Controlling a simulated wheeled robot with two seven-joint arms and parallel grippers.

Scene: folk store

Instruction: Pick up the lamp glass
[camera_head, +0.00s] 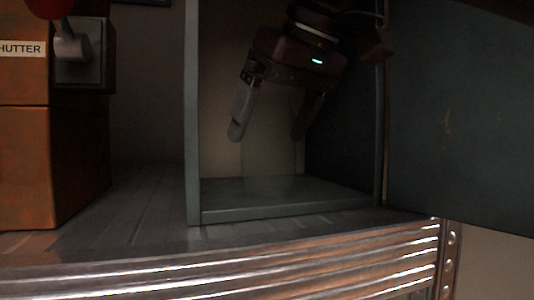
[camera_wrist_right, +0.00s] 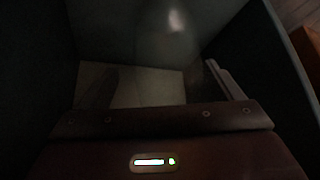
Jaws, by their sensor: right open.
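The lamp glass (camera_head: 270,160) is a faint, nearly clear upright shape standing on the floor of an open metal cabinet (camera_head: 193,120). My right gripper (camera_head: 266,136) hangs inside the cabinet from above, its two fingers pointing down and spread apart. In the head view the fingers appear on either side of the glass's upper part. In the right wrist view the lamp glass (camera_wrist_right: 168,32) shows as a dim rounded shape beyond the open fingers of my right gripper (camera_wrist_right: 160,68). I cannot tell whether the fingers touch it. My left gripper is not in view.
The cabinet's side walls and raised front lip (camera_head: 290,208) closely frame the right gripper. An open dark door (camera_head: 460,120) extends to the right. An orange box with a lever (camera_head: 75,45) stands on the left. Ribbed metal edging (camera_head: 220,268) runs along the front.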

